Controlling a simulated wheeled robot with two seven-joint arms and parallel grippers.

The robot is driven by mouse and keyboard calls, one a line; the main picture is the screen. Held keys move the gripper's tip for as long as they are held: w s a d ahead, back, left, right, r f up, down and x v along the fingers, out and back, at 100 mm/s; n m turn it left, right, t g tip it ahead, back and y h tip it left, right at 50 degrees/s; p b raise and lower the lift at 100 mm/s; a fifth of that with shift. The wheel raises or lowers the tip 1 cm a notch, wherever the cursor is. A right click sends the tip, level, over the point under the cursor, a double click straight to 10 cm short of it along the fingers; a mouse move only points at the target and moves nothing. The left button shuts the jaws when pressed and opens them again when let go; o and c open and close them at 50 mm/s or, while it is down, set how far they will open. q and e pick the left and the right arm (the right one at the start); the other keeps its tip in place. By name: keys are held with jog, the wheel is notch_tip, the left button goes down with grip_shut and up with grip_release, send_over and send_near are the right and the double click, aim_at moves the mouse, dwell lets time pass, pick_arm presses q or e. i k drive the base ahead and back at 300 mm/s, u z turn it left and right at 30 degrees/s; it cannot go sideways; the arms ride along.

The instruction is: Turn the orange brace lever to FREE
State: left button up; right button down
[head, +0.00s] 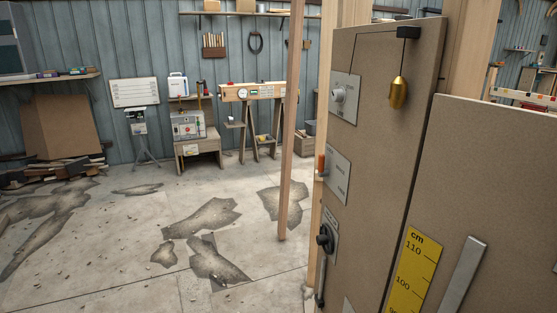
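An orange lever (321,163) shows at the left edge of a tall brown panel on the right. It stands upright beside a pale plate (338,175) whose lettering is too small to read. I cannot tell which marked position the lever is at. Neither of my grippers is in view.
The panel (375,130) carries a round knob (339,94), a hanging brass weight (399,92) and a black fitting (325,239). A yellow cm scale (413,275) is at lower right. A wooden post (290,130) stands left of the panel. The cracked floor farther left is open.

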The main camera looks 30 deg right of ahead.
aim_at(322, 172)
jog(key=i, duration=3.35)
jog(key=z, duration=3.25)
